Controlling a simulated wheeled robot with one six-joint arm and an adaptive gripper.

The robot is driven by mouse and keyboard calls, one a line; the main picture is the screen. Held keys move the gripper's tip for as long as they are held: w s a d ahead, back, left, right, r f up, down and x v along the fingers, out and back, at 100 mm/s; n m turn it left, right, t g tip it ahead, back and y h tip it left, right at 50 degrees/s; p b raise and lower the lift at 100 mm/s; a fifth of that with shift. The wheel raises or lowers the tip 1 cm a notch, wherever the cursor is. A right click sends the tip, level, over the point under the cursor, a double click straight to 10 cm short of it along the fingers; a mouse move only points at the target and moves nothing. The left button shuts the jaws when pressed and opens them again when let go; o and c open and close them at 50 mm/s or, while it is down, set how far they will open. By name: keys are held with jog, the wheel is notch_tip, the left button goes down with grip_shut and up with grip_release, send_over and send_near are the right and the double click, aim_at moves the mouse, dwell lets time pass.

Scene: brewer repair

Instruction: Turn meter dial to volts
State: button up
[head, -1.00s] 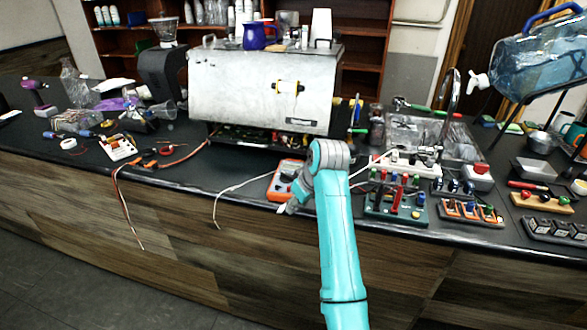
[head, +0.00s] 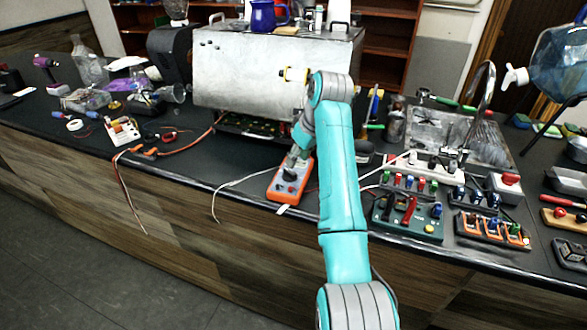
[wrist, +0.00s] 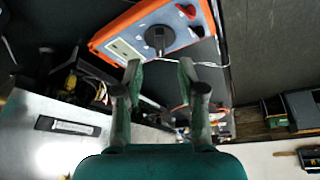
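The orange meter (head: 276,193) with a grey face lies on the dark counter near its front edge. In the wrist view the meter (wrist: 105,35) fills the top, with a small display (wrist: 122,50) and a black dial knob (wrist: 159,38). The pointer setting on the dial is too small to read. My gripper (head: 294,157) is over the meter's far half, pointing down. In the wrist view my gripper (wrist: 160,68) is open and empty. The knob shows just past the fingertips, between their lines; I see no contact.
A big metal brewer body (head: 245,75) stands behind the meter. A green terminal board (head: 408,216) is to the right. A white cable (head: 235,183) and a wire harness (head: 122,180) lie to the left. Counter between meter and harness is mostly clear.

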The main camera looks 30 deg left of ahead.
aim_at(291, 172)
jog(key=x, duration=0.6)
jog(key=shift+a+f, duration=0.2)
jog(key=shift+f, duration=0.1)
grip_shut()
